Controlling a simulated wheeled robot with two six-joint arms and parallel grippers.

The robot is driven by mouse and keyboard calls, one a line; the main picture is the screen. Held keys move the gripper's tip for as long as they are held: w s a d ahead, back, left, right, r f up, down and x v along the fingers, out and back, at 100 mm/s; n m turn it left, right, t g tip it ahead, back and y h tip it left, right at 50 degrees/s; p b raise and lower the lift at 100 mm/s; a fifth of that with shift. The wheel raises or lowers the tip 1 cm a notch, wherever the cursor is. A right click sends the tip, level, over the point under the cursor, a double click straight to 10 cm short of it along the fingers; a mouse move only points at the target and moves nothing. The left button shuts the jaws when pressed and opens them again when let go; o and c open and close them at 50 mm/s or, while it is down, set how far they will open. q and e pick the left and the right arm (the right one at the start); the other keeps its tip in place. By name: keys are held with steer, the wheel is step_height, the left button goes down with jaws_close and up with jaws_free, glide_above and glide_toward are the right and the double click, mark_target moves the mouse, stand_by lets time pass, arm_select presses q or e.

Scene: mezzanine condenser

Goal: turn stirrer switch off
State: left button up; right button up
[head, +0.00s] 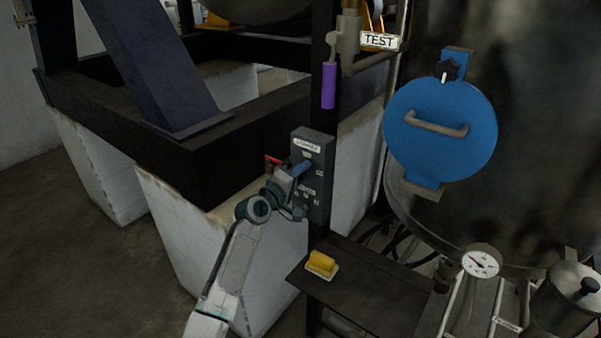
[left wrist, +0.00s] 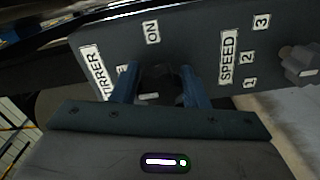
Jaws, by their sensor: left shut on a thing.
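The stirrer control box (head: 322,160), a dark grey panel, is mounted on the black post in the middle of the head view. My left gripper (head: 298,172) is at its front face. In the left wrist view, the left gripper (left wrist: 160,74) has its two blue fingers shut on the dark stirrer switch knob (left wrist: 159,86), one on each side. The "STIRRER" label (left wrist: 92,72) and the "ON" label (left wrist: 153,32) show on the panel (left wrist: 190,45). Another small label beside the left finger is mostly hidden. My right gripper is out of view.
A speed knob (left wrist: 300,64) sits beside the "SPEED" label (left wrist: 228,56). A purple handle (head: 328,86) hangs above the box. A yellow block (head: 321,262) lies on the dark shelf (head: 375,296) below. A blue round hatch (head: 440,150) is on the tank at right.

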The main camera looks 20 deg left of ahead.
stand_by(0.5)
arm_select(q)
steer(key=o, duration=1)
steer(key=shift+c, duration=0.2)
steer(key=b+v, duration=0.2)
steer(key=v, duration=0.8)
steer(key=shift+s+a+b, duration=0.2)
steer(key=shift+s+b, duration=0.15)
